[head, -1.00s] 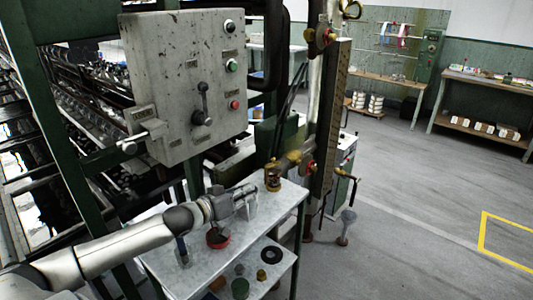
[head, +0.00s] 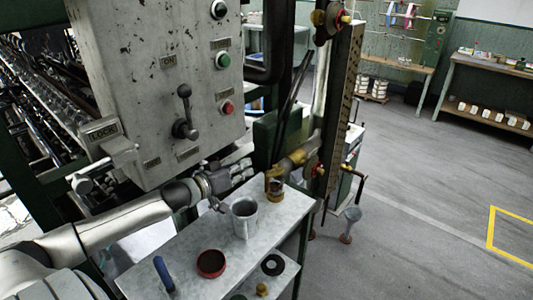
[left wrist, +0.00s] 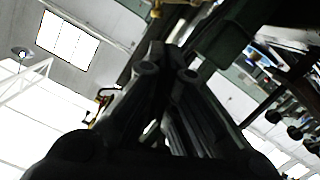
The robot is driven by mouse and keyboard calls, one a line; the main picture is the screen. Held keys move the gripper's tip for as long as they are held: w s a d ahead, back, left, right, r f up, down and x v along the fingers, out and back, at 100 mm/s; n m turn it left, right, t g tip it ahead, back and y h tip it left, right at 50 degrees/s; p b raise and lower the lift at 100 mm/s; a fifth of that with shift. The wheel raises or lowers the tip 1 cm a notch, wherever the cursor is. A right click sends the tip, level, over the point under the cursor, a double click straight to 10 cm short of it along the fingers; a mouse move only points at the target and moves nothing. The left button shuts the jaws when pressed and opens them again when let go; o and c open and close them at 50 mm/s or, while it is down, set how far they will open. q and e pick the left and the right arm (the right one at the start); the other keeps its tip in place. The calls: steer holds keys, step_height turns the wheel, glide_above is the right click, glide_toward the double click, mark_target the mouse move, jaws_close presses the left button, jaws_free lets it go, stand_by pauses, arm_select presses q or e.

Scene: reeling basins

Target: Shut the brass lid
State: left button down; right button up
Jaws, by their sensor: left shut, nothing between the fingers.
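A small brass vessel (head: 275,190) stands at the back right of the metal-topped table. It is the only likely bearer of the brass lid; its top is small and partly lost against the brass fitting behind, so I cannot tell how the lid stands. My left gripper (head: 250,168) is shut and empty, a little left of the vessel and above its base height, pointing right. Whether it touches the vessel is unclear. In the left wrist view its dark fingers (left wrist: 167,73) are together, pointing up toward the ceiling; no lid is clear there. My right gripper is not in view.
A grey metal mug (head: 244,219) stands in front of the gripper. A red round dish (head: 211,263) and a blue handle (head: 164,274) are nearer. A grey control box (head: 160,90) hangs above the arm. A post with red-knobbed valves (head: 335,110) rises behind the vessel.

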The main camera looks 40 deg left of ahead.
arm_select(q)
steer(key=p, duration=0.2)
glide_above(268, 175)
steer(key=shift+w+a+f, duration=0.1)
steer(key=shift+a+f, duration=0.15)
steer(key=shift+f, duration=0.15)
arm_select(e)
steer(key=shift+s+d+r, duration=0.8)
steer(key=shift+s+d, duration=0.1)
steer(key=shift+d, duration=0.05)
arm_select(q)
steer(key=shift+d, duration=0.15)
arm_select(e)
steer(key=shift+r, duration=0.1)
